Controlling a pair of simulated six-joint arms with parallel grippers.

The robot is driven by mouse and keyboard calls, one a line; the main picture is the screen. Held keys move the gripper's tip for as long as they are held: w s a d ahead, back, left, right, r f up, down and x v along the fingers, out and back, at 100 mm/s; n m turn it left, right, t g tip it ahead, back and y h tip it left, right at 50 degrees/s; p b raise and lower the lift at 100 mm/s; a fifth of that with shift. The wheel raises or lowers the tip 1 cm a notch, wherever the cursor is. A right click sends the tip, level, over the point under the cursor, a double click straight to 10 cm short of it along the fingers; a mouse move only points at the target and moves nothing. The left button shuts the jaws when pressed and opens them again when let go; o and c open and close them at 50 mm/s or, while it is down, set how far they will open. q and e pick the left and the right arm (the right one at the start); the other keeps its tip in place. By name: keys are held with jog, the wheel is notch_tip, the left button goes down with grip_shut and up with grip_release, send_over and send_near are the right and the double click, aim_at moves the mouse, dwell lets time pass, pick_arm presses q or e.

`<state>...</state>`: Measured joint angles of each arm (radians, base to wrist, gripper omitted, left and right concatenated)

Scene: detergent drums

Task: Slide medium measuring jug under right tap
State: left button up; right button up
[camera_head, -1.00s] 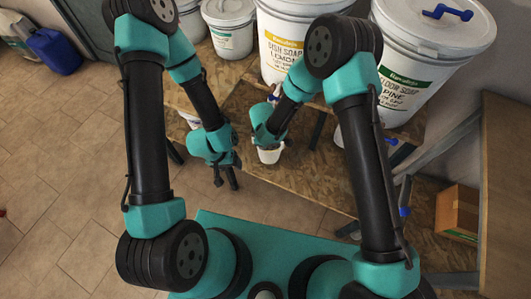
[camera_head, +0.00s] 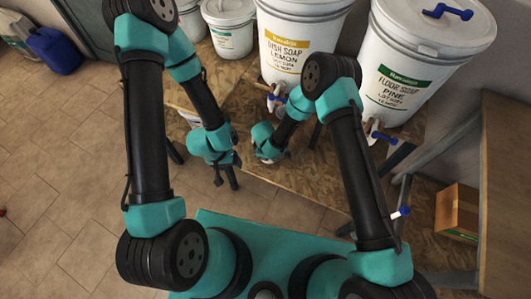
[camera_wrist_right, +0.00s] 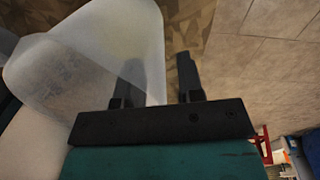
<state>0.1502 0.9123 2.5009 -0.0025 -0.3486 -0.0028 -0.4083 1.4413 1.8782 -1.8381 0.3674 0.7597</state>
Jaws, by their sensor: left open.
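The right drum, labelled floor soap pine (camera_head: 405,75), has a tap with a blue lever (camera_head: 384,137) at its lower front. A translucent white jug (camera_wrist_right: 95,45) fills the upper left of the right wrist view. I cannot tell its size, and I cannot make it out in the head view. My right gripper (camera_wrist_right: 160,80) is open beside it; one finger shows through the jug's wall, the other is clear of it. In the head view the right gripper is mostly hidden by its wrist. My left gripper (camera_head: 227,176) is open and empty, pointing down left of the right one.
The dish soap lemon drum (camera_head: 295,45) stands in the middle with its own blue-levered tap (camera_head: 276,98). A smaller white tub (camera_head: 230,30) is left of it. A cardboard box (camera_head: 460,210) sits at the right. Bare wooden board (camera_head: 310,180) lies in front of the drums.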

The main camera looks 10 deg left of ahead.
grip_shut()
jog(key=shift+d, duration=0.1)
dwell(0.6)
